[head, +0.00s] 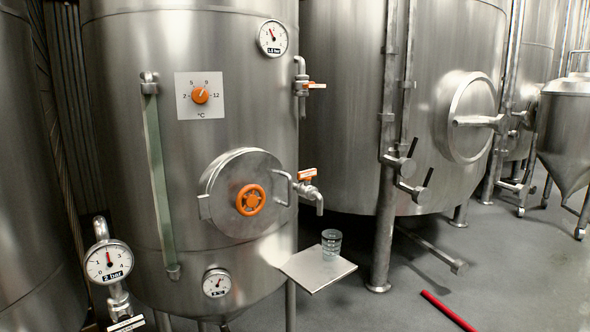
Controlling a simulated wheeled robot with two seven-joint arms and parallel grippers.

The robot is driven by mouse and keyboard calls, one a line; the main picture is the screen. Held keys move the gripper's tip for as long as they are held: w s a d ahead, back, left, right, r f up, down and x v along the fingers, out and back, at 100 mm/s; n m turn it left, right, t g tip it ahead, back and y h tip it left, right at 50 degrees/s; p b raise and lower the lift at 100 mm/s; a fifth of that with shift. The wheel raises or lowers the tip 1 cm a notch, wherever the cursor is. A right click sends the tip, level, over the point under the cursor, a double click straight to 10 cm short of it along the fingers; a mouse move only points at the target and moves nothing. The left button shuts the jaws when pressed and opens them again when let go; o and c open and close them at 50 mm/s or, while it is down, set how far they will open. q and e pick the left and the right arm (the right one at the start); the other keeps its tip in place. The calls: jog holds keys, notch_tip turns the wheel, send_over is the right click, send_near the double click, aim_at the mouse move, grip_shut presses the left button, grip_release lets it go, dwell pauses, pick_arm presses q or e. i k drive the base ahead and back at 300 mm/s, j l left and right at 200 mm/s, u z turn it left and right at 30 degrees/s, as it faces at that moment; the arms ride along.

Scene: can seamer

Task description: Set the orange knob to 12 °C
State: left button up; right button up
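The orange knob (200,95) sits in the middle of a square white dial plate (186,110) on the front of the near steel tank (120,130). The plate is marked °C, with 2 at the left, 5 and 9 at the top and 12 at the right. The knob's pointer is too small to read surely. Nothing touches the knob. Neither of my grippers is in view.
Below the plate is a round hatch (222,183) with an orange handwheel (250,200). An orange-handled tap (309,188) sticks out above a small shelf (310,275) holding a glass (331,243). Gauges (272,38) and a sight tube (158,170) flank the plate.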

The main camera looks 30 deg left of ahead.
aim_at(200, 95)
jog(key=u, duration=1.4)
